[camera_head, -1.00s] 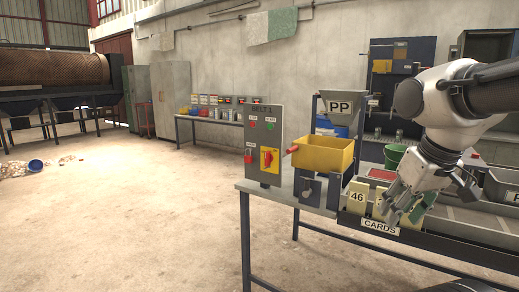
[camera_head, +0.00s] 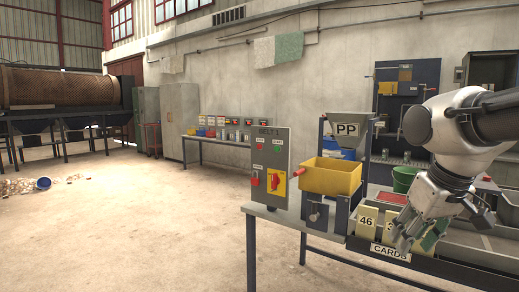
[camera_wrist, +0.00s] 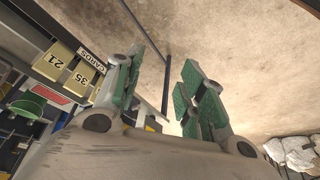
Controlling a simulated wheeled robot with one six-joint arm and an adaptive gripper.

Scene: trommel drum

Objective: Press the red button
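A grey control panel (camera_head: 272,161) marked BELT 1 stands at the left end of the workbench in the head view. It bears a small red button (camera_head: 260,147), a small green button (camera_head: 280,147), a red knob (camera_head: 255,181) and a red rotary switch on a yellow plate (camera_head: 275,183). My gripper (camera_head: 418,238) is to the right of the panel, over the cards, well apart from it. In the wrist view my gripper (camera_wrist: 160,80) has its green-padded fingers spread with nothing between them. The panel is not clearly seen there.
Numbered cards (camera_head: 367,219) stand in the tray labelled CARDS (camera_head: 390,251). A green bucket (camera_head: 404,179) is behind.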

